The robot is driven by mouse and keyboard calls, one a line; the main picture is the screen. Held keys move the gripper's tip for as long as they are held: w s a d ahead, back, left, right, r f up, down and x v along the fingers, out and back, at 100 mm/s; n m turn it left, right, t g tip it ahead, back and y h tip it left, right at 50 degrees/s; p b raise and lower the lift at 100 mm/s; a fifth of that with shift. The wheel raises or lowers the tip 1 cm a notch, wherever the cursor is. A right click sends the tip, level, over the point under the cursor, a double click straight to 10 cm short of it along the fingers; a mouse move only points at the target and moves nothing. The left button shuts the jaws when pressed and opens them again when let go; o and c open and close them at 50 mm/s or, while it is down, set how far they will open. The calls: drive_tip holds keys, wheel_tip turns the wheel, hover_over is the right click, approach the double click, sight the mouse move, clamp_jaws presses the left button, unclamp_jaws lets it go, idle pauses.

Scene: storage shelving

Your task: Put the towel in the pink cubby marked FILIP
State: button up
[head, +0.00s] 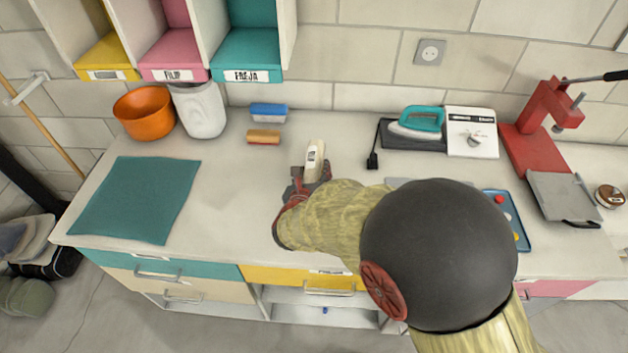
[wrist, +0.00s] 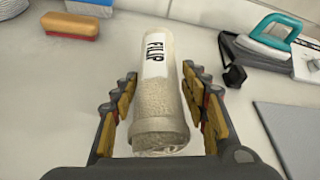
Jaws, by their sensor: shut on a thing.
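The towel appears to be the pale, rolled, cylinder-shaped thing (head: 314,160) with a white label; in the wrist view (wrist: 158,95) the label reads FILIP. My gripper (head: 308,178) is shut on it, with its fingers (wrist: 164,105) along both sides of the roll. The roll points away from the wrist; I cannot tell whether it touches the counter. The pink cubby (head: 176,52) marked FILIP is on the wall at the upper left, between a yellow and a teal cubby. Its front and floor show; its upper part is out of frame.
The yellow cubby (head: 107,52) and teal cubby (head: 247,52) flank the pink one. An orange pot (head: 145,114) and white canister (head: 201,110) stand below. Two brushes, blue (head: 268,112) and orange (head: 263,137), lie behind my gripper. A teal mat (head: 137,198) lies left; an iron (head: 416,122) stands right.

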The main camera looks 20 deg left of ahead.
drive_tip(key=shift+w+f+b, duration=0.1)
drive_tip(key=shift+f+b, duration=0.6)
drive_tip(key=shift+f, duration=0.9)
drive_tip(key=shift+f, duration=0.2)
drive_tip(key=o, duration=1.4)
drive_tip(key=shift+o, duration=0.2)
drive_tip(key=shift+r, duration=0.2)
drive_tip(key=p+v, duration=0.3)
drive_tip(key=v, duration=0.9)
drive_tip(key=shift+f, duration=0.1)
